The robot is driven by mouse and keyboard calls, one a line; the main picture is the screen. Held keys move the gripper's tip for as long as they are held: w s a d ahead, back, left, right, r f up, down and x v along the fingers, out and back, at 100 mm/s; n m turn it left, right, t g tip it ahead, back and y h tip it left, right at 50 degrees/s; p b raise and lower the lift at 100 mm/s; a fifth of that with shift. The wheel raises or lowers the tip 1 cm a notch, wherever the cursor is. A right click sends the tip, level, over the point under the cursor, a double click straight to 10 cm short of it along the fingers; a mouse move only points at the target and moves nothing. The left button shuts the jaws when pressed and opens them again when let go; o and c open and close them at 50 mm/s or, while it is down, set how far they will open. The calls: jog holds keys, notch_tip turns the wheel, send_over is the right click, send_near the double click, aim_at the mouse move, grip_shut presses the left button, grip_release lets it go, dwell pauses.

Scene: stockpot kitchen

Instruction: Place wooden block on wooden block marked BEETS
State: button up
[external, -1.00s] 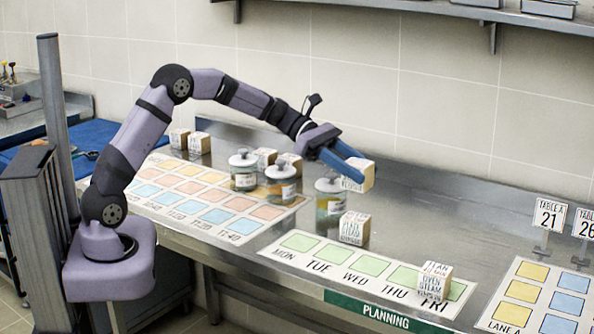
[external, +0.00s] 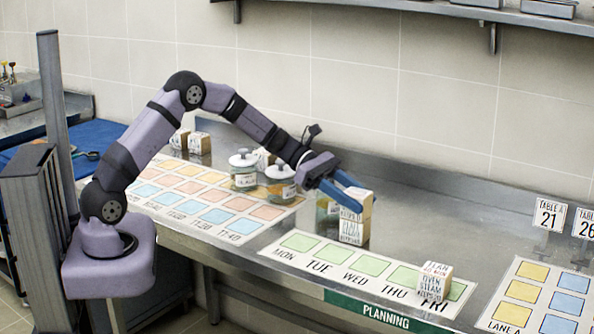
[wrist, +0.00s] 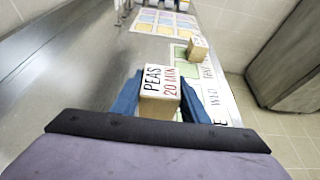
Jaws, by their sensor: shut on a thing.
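My gripper (external: 350,193) is shut on a wooden block (external: 366,203), with its blue fingers on either side. In the wrist view the held block (wrist: 160,98) reads PEAS 20 MIN on its upper face. In the external view the held block is right above another wooden block (external: 355,233), which stands at the back edge of the weekday mat. The two look lined up and touching or almost touching; I cannot tell which. The lower block is hidden in the wrist view. Its lettering is too small to read surely, and I cannot make out BEETS anywhere.
A lidded jar (external: 328,212) stands close on the left of the two blocks, with further jars (external: 281,182) beyond. Another lettered block (external: 433,282) sits on the FRI end of the weekday mat (external: 300,243). The steel counter behind is clear.

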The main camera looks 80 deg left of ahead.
jog(key=shift+f, duration=0.15)
jog(key=o, duration=1.1)
jog(key=shift+o, duration=0.2)
jog(key=shift+r, duration=0.2)
jog(key=b+v, duration=0.1)
jog(key=v, duration=1.1)
jog(key=shift+b, duration=0.4)
jog(key=shift+f, duration=0.15)
